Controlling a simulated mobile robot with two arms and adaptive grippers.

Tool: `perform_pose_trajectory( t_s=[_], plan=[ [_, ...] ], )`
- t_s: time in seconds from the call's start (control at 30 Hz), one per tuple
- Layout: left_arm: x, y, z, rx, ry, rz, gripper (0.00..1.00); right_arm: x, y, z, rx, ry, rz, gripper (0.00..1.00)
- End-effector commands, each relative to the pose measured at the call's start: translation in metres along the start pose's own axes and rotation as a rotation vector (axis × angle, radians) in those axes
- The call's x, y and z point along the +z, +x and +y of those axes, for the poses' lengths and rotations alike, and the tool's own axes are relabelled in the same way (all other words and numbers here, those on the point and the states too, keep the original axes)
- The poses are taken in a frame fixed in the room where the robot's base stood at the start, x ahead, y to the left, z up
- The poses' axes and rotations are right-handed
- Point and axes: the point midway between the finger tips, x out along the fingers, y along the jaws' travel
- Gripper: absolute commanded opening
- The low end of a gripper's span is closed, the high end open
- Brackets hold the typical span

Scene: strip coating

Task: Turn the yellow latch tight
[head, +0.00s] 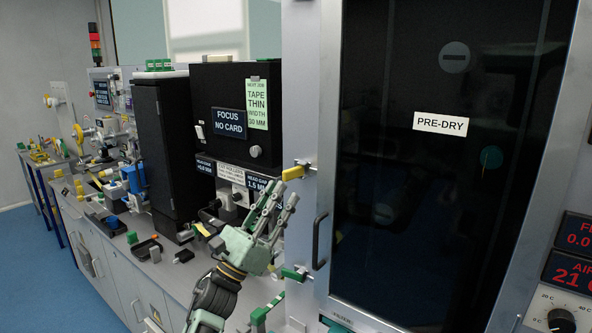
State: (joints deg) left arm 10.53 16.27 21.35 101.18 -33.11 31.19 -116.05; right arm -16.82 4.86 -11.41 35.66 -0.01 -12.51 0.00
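The yellow latch (294,173) sits on the left edge of the dark-glass PRE-DRY door's metal frame, beside the black cabinet. Its yellow lever points left and lies roughly level, with a metal fitting at its right end. My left gripper (284,195) is just below the latch in the picture, its fingers pointing up towards it. The fingers are spread with a gap between them, and nothing shows in the gap. Whether a fingertip is near the latch in depth cannot be told.
The PRE-DRY door (420,190) has a dark vertical handle (319,240). A green-handled latch (292,272) sits lower on the same frame. A black FOCUS cabinet (237,105) stands left of the door. The bench (185,275) holds small trays and parts.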

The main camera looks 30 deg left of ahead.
Motion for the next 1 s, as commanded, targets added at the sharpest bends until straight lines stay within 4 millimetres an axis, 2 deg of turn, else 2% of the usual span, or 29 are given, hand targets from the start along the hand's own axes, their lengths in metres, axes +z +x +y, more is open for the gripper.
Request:
perform_pose_trajectory(
  t_s=[0.03,0.13,0.3,0.53,0.67,1.0],
  plan=[
    [0.004,0.014,0.0,0.0,-0.002,-0.002,0.28,0.008,-0.011,-0.003,-0.004,0.001,-0.013,0.4],
    [0.004,0.03,0.0,0.001,-0.002,-0.001,0.28,0.018,-0.02,-0.009,-0.011,0.002,-0.03,0.4],
    [0.001,0.047,0.0,0.002,-0.004,0.001,0.28,0.018,-0.028,-0.012,-0.014,0.003,-0.031,0.4],
    [-0.001,0.051,0.0,0.002,-0.004,0.002,0.28,-0.004,-0.028,-0.008,-0.009,0.003,0.001,0.4],
    [-0.001,0.051,0.0,0.002,-0.005,0.002,0.28,-0.006,-0.028,-0.007,-0.008,0.002,0.006,0.4],
    [-0.001,0.051,0.0,0.002,-0.005,0.002,0.0,0.004,-0.028,-0.003,-0.004,0.0,-0.01,0.4]
  ],
)
